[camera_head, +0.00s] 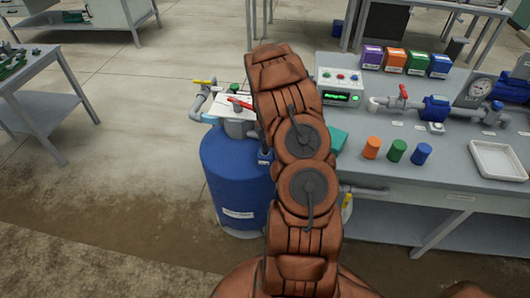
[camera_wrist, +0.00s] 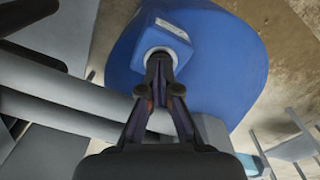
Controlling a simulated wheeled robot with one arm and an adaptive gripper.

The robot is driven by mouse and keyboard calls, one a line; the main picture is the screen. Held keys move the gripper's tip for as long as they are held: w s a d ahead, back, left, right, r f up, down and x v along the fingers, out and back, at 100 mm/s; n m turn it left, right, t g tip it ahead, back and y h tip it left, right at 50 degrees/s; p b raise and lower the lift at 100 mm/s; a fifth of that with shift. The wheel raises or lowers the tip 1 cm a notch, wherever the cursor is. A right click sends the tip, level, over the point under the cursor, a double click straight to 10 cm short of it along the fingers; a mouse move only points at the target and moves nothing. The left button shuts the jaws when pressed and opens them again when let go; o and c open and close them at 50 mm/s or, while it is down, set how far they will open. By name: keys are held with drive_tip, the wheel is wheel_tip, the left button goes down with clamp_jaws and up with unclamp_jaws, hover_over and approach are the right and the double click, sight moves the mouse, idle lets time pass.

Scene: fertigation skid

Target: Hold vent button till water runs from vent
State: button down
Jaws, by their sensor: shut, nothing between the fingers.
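In the wrist view my gripper (camera_wrist: 160,62) is shut, with nothing between its fingers. Its fingertips are at a small blue box (camera_wrist: 176,24) with a pale round ring, in front of the large blue tank (camera_wrist: 225,60). The fingertips cover the middle of the ring, so I cannot tell whether a button there is pressed. In the head view the blue tank (camera_head: 228,175) stands left of the bench, and part of the blue box (camera_head: 265,156) shows beside my arm. My arm hides my gripper there. I see no running water; the vent outlet is not clearly identifiable.
Pipes with a yellow-handled valve (camera_head: 204,82) and a red lever (camera_head: 240,103) sit atop the tank. The bench (camera_head: 440,188) at right holds a control box (camera_head: 340,86), orange, green and blue caps, and a white tray (camera_head: 497,159). Floor left of the tank is clear.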

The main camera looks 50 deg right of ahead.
drive_tip(key=shift+f, duration=0.5)
drive_tip(key=shift+r, duration=0.1)
idle(4.7)
drive_tip(key=shift+r+b, duration=0.7)
drive_tip(key=shift+r, duration=2.7)
